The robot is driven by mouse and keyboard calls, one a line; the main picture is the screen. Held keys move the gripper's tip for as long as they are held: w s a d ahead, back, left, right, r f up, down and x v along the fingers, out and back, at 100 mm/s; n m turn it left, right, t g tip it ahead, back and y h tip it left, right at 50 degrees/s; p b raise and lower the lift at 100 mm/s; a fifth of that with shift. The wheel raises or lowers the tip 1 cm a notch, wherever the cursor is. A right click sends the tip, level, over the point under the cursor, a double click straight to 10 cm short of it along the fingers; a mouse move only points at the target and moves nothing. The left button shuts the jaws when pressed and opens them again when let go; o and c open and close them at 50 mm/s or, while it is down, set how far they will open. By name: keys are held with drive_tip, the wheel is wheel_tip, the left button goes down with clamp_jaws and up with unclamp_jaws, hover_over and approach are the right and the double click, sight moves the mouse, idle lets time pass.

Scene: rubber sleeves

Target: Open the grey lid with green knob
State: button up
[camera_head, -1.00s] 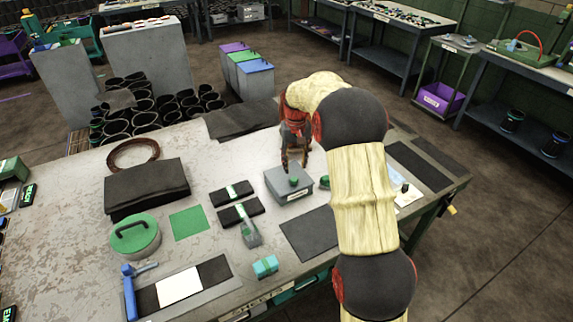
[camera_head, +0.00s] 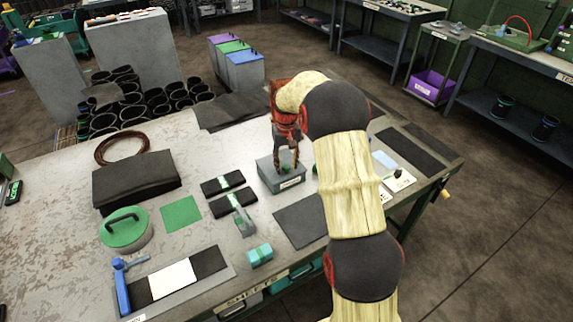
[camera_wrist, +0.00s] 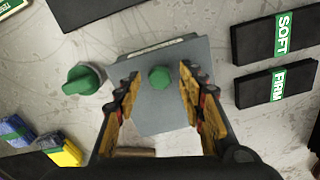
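The grey lid (camera_wrist: 160,110) tops a small grey box on the table, with a faceted green knob (camera_wrist: 160,78) in its middle. The box with its lid (camera_head: 268,174) also shows in the head view, a white label on its front. My gripper (camera_wrist: 159,82) is open above the lid, one finger to each side of the knob with a gap on both sides. In the head view my gripper (camera_head: 286,164) points down over the box and partly hides the knob. I cannot tell how high the fingertips are above the lid.
A separate green knob-like piece (camera_wrist: 84,79) stands close beside the box. Two black banded packs (camera_head: 222,184) lie left of it in the head view. A dark mat (camera_head: 300,222) lies in front, and a round green-lidded container (camera_head: 125,231) stands farther left.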

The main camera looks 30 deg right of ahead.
drive_tip(key=shift+c, duration=0.9)
drive_tip(key=c, duration=0.8)
clamp_jaws()
